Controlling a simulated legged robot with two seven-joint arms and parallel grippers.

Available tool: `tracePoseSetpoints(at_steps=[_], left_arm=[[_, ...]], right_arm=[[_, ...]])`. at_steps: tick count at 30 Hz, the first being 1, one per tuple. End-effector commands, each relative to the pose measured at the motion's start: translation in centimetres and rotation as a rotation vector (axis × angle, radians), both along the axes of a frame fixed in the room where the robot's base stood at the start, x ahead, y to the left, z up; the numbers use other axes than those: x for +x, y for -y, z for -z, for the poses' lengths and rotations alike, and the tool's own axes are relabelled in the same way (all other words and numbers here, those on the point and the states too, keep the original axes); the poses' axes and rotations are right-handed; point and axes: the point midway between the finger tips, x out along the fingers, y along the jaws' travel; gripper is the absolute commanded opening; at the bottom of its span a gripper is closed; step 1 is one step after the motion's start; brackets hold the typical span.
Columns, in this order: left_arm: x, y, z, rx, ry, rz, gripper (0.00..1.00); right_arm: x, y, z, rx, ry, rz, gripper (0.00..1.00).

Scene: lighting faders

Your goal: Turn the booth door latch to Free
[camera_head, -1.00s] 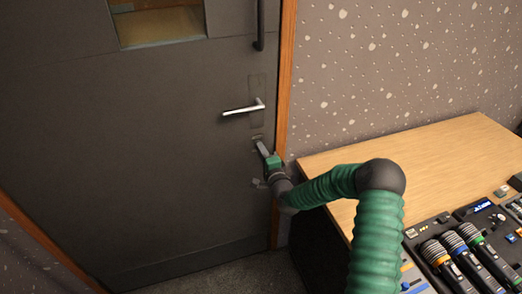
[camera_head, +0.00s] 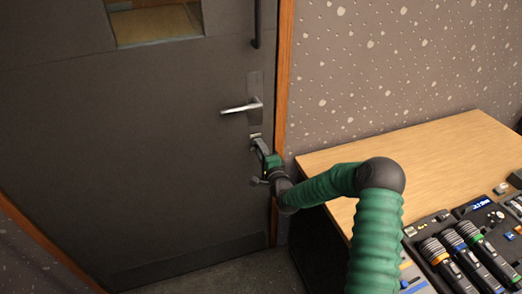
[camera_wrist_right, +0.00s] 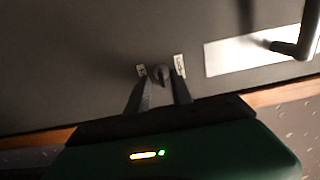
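The booth door (camera_head: 130,150) is dark grey and shut in its wooden frame. The small dark latch turn (camera_wrist_right: 160,73) sits between two small white labels in the right wrist view; their lettering is too blurred to read. My right gripper (camera_head: 254,141) is at the latch, below the door handle, and hides most of it in the head view. In the wrist view the right gripper's fingers (camera_wrist_right: 160,84) stand apart, one on each side of the latch turn, with a gap showing between them. Contact cannot be told. My left gripper is not in view.
A silver lever handle (camera_head: 242,107) sits on the door just above the latch, with a dark vertical pull bar (camera_head: 258,25) higher up. A wooden desk (camera_head: 430,145) stands at the right, with several microphones (camera_head: 467,252) on dark equipment at its front.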

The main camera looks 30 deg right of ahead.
Motion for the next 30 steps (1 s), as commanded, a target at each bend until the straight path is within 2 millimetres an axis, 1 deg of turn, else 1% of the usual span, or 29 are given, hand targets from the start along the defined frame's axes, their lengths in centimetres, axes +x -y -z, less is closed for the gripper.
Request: tracePoseSetpoints(at_steps=[2, 4, 7, 15, 18, 21, 25, 30], left_arm=[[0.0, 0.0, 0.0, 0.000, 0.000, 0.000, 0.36], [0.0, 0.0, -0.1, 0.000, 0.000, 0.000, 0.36], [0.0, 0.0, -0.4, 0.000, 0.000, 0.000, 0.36], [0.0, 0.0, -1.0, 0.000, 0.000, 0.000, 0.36], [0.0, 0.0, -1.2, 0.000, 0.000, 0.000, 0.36], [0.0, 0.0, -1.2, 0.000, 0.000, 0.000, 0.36], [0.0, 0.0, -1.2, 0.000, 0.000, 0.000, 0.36], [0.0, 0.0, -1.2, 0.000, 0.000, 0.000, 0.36]], right_arm=[[-0.2, -0.1, 0.0, 0.000, 0.000, -0.001, 0.27], [-0.8, -0.2, -0.1, -0.001, 0.000, 0.000, 0.27], [-2.6, -0.6, -0.1, -0.001, -0.001, 0.000, 0.27], [-10.4, -2.3, 0.1, 0.003, -0.004, 0.001, 0.27], [-12.9, -2.9, 0.1, 0.004, -0.004, 0.001, 0.27], [-14.8, -3.3, 0.2, 0.003, -0.003, 0.002, 0.27], [-16.1, -3.7, 0.2, 0.003, -0.002, 0.000, 0.27], [-16.3, -3.7, 0.2, 0.002, -0.001, 0.000, 0.27]])
